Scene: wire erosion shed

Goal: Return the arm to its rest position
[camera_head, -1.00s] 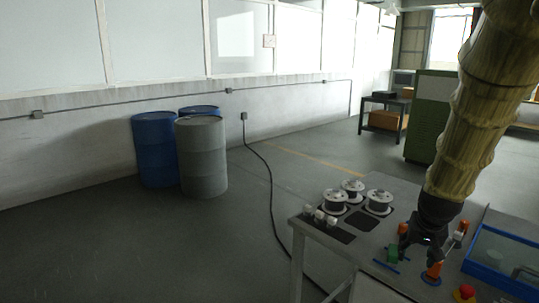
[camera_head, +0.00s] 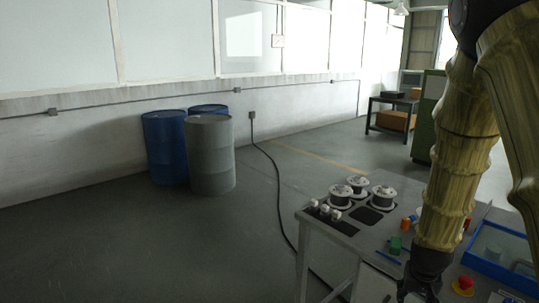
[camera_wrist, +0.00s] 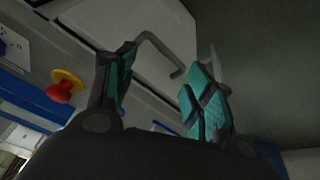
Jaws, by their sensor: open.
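My arm, in a yellowish ribbed cover, comes down the right side of the head view. My gripper (camera_head: 416,288) hangs at its lower end by the front of the grey table (camera_head: 320,232). In the wrist view my gripper (camera_wrist: 165,85) shows two teal-padded fingers spread apart with nothing held between them. A bent grey rod or handle (camera_wrist: 160,50) shows behind the fingers; I cannot tell how far off it is.
The table bears several wire spools (camera_head: 340,197), small white blocks (camera_head: 325,211), a green piece (camera_head: 396,244), a blue-rimmed tray (camera_head: 487,262) and a red knob (camera_head: 466,283), also in the wrist view (camera_wrist: 62,88). Drums (camera_head: 211,155) stand at the wall. The floor at left is clear.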

